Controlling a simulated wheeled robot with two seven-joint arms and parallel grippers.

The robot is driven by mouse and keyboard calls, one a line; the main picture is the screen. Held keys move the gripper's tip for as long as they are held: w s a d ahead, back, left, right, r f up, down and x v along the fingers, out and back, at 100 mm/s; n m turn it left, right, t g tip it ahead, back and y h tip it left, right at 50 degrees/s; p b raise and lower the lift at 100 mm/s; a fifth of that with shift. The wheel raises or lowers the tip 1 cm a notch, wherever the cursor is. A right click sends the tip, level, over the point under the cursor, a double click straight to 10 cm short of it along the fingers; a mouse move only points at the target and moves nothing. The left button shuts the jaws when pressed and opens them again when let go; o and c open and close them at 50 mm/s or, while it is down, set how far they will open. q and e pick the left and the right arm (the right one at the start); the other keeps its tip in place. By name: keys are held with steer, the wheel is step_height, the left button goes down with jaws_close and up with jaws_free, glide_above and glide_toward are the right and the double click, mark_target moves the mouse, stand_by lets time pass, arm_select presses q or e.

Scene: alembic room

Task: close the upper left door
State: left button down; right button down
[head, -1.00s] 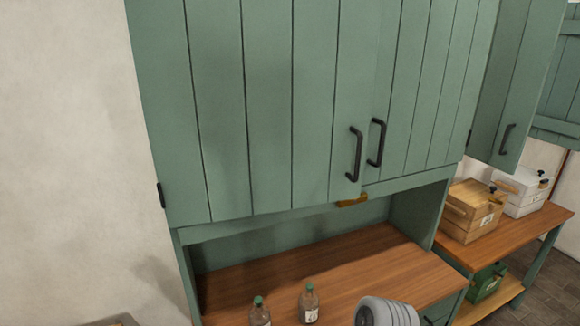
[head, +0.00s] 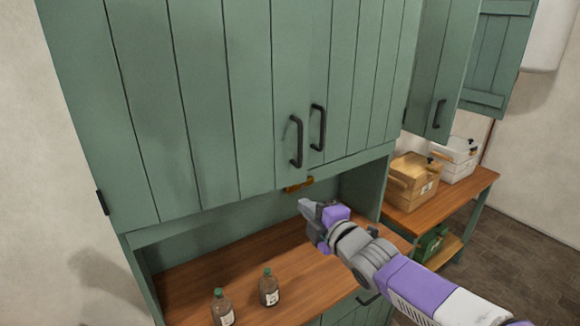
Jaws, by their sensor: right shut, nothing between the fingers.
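The upper left door (head: 190,100) is a green planked panel with a dark bar handle (head: 296,141) at its right edge and a hinge at its lower left. Its lower right corner sits a little lower in the picture than the neighbouring upper right door (head: 355,80), so it looks slightly proud of it, nearly shut. My right gripper (head: 308,212) is in the head view, shut and empty, below the doors and in front of the open niche. It appears apart from the door. My left gripper is out of view.
Two brown bottles (head: 269,288) with green caps stand on the wooden counter (head: 215,270). A brass-coloured catch (head: 298,185) is under the doors. To the right, another green door (head: 440,70) stands open above a side table with a wooden box (head: 412,178) and a white box (head: 457,160).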

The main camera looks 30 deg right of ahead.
step_height(320, 180, up, 4)
steer(key=s+d+n+t, duration=0.1)
steer(key=s, duration=0.1)
steer(key=p, duration=0.3)
glide_toward(284, 162)
steer(key=shift+h, duration=0.3)
steer(key=w, duration=0.5)
steer(key=shift+w+a+r, duration=0.1)
steer(key=shift+w+r, duration=0.05)
steer(key=shift+w+p, duration=0.35)
steer(key=shift+w, duration=0.45)
